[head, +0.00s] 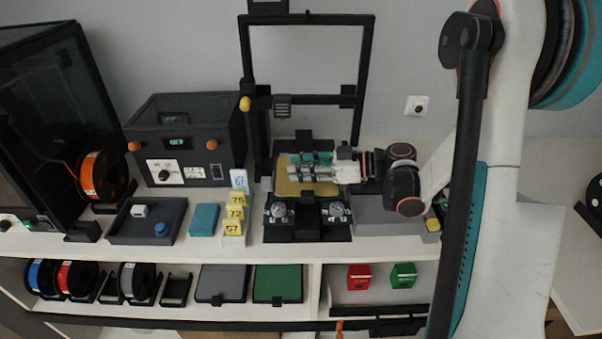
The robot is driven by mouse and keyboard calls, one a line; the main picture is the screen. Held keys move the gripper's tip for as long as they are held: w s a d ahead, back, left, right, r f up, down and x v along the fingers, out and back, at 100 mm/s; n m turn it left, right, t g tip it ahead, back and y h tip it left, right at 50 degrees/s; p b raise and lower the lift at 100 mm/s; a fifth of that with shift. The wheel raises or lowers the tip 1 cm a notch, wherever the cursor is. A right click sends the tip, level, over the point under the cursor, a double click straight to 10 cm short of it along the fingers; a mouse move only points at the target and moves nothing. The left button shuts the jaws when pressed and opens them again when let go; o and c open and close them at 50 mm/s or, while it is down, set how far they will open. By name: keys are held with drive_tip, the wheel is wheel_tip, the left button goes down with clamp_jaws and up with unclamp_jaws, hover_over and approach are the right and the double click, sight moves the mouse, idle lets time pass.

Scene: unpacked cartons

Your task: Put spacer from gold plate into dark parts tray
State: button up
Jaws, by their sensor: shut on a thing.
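The gold plate (290,188) lies on the bed of the open-frame printer in the middle of the bench. My gripper (297,167) reaches in from the right, low over the plate, its fingers pointing left. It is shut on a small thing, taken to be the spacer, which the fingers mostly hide. I cannot tell whether that thing still touches the plate. The dark parts tray (118,236) is on the bench at the left, holding a small white part (140,211) and a blue round part (161,229).
A teal block (204,219) and yellow number tags (235,212) stand between tray and printer. The black printer frame (247,60) rises around the plate. A dark control box (190,140) stands behind the tray. An orange spool (103,178) is at left.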

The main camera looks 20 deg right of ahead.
drive_tip(key=shift+f, duration=0.5)
drive_tip(key=shift+r, duration=0.1)
drive_tip(key=o, duration=0.7)
drive_tip(key=shift+o, duration=0.2)
